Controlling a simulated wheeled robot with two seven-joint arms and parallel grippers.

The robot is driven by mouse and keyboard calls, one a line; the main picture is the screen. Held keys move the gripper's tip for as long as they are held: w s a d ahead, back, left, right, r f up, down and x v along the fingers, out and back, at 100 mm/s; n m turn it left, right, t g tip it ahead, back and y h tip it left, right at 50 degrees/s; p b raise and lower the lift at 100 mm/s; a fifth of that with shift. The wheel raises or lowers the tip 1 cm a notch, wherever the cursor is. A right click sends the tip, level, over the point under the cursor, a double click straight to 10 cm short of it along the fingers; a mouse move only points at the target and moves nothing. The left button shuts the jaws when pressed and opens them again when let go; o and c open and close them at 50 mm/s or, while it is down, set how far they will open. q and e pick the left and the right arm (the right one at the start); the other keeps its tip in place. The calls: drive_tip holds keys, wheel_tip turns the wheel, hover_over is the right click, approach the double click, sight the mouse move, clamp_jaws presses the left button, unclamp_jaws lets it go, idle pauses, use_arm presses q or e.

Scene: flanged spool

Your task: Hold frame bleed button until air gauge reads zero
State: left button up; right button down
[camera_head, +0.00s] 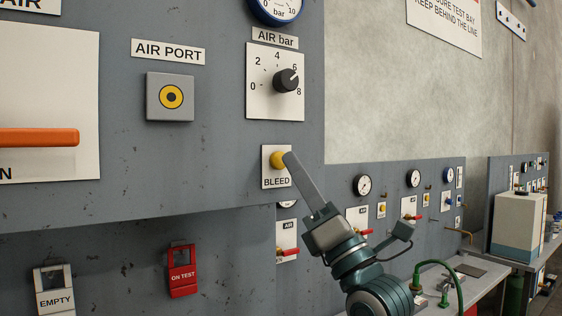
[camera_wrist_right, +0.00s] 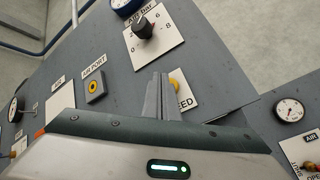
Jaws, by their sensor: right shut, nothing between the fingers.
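The yellow bleed button (camera_head: 276,159) sits on a white plate marked BLEED on the grey panel. My right gripper (camera_head: 289,156) is shut and empty, and its fingertips overlap the button's right edge in the head view. In the right wrist view, the closed fingers (camera_wrist_right: 158,80) stand just left of the button (camera_wrist_right: 174,82) and partly hide its plate. I cannot tell whether they touch the button. The blue-rimmed air gauge (camera_head: 277,14) is cut off at the top, showing 0, bar and 10; its needle cannot be read. My left gripper is not in view.
The AIR bar knob (camera_head: 287,80) is above the button, its pointer near 6. The yellow AIR PORT (camera_head: 171,97) and an orange handle (camera_head: 40,137) are to the left. Red ON TEST (camera_head: 182,271) and white EMPTY (camera_head: 54,290) tags hang below. A bench with gauges extends right.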

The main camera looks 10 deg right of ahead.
drive_tip(key=shift+w+a, duration=0.3)
drive_tip(key=shift+w, duration=0.6)
idle(3.1)
drive_tip(key=shift+s, duration=0.1)
drive_tip(key=shift+s+d, duration=0.3)
drive_tip(key=shift+s, duration=0.5)
drive_tip(key=s, duration=0.1)
drive_tip(key=s+d, duration=0.1)
drive_tip(key=s, duration=0.1)
drive_tip(key=s+p, duration=0.1)
drive_tip(key=shift+s+d, duration=0.35)
drive_tip(key=shift+d, duration=0.05)
idle(0.3)
drive_tip(key=shift+w, duration=0.1)
